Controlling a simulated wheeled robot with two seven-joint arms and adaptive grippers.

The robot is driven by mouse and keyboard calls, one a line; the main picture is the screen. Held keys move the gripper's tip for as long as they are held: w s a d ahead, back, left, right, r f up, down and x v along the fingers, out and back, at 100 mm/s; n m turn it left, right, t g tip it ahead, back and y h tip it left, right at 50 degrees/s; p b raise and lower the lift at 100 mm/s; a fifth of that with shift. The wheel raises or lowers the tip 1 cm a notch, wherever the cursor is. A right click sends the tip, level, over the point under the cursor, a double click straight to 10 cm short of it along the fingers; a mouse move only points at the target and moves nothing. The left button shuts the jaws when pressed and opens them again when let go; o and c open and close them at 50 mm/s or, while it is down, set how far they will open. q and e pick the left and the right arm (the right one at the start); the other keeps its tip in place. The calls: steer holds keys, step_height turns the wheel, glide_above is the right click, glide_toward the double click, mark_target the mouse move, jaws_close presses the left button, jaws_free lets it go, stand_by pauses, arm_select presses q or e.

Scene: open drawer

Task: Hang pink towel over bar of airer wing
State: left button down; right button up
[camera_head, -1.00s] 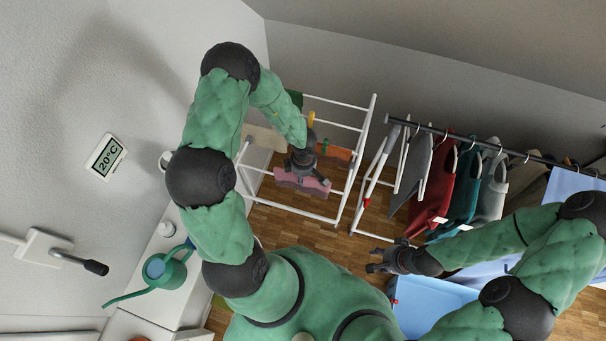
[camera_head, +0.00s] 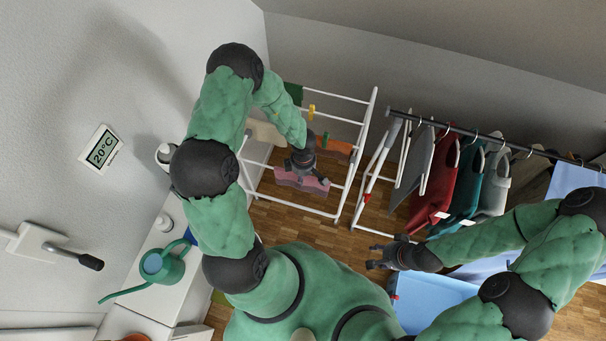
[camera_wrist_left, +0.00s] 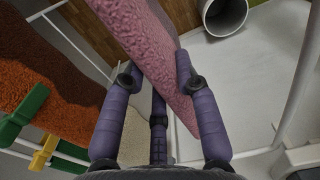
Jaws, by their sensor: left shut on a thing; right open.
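The pink towel (camera_head: 300,182) hangs at the near side of the white airer (camera_head: 368,125), below my left gripper (camera_head: 304,166). My left gripper is shut on the towel's upper part. In the left wrist view the pink towel (camera_wrist_left: 152,45) runs between the dark fingers, close to the camera. Whether the towel touches or lies over a bar cannot be told, since the gripper and towel cover that spot. My right gripper (camera_head: 378,258) is open and empty, right of the airer and well away from the towel.
A clothes rail (camera_head: 460,130) with several garments stands right. A blue box (camera_head: 430,300) is near my right arm.

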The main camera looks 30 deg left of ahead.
arm_select(q)
steer(key=c, duration=0.9)
jaws_free()
steer(key=shift+o, duration=0.2)
step_height(320, 180, up, 12)
